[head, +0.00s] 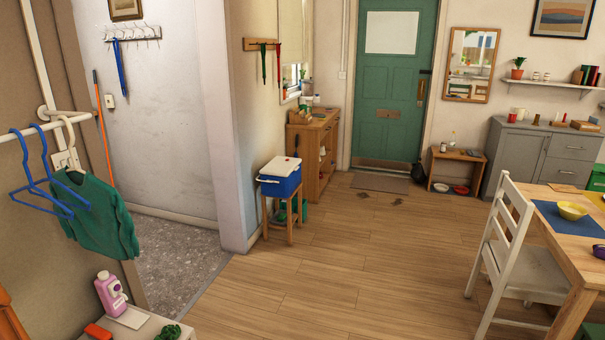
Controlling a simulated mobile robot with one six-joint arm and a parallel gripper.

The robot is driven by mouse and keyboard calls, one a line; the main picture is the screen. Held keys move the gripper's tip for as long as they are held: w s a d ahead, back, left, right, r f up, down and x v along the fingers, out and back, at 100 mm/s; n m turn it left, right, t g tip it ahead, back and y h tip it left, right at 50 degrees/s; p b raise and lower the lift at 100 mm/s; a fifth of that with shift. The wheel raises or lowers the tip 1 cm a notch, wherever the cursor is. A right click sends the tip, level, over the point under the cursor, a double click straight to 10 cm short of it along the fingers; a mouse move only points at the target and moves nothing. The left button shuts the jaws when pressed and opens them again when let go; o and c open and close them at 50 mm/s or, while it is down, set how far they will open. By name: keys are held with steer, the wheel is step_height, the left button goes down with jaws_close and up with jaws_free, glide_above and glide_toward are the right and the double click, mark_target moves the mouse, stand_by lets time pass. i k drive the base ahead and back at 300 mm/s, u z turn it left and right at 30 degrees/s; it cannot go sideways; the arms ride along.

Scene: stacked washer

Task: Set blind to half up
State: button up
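No part of my gripper shows in the head view. A narrow pale panel (292,30), which looks like a blind seen at a steep angle, hangs in a window recess on the side wall left of the green door. A strip of the window (291,76) shows below its lower edge. Its top runs out of the picture, and I cannot make out a cord. The green door (389,85) has a plain white pane (392,32), shut; I cannot tell whether that is glass or a cover.
A wooden cabinet (313,145) stands below the window, with a blue cooler (280,178) on a stool in front. A white chair (522,263) and table (575,245) are at right. The wooden floor (355,255) between is clear. A clothes rail with hangers (45,180) is at left.

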mark_target(291, 58)
steer(key=z, duration=0.05)
steer(key=i, duration=6.15)
steer(key=z, duration=0.05)
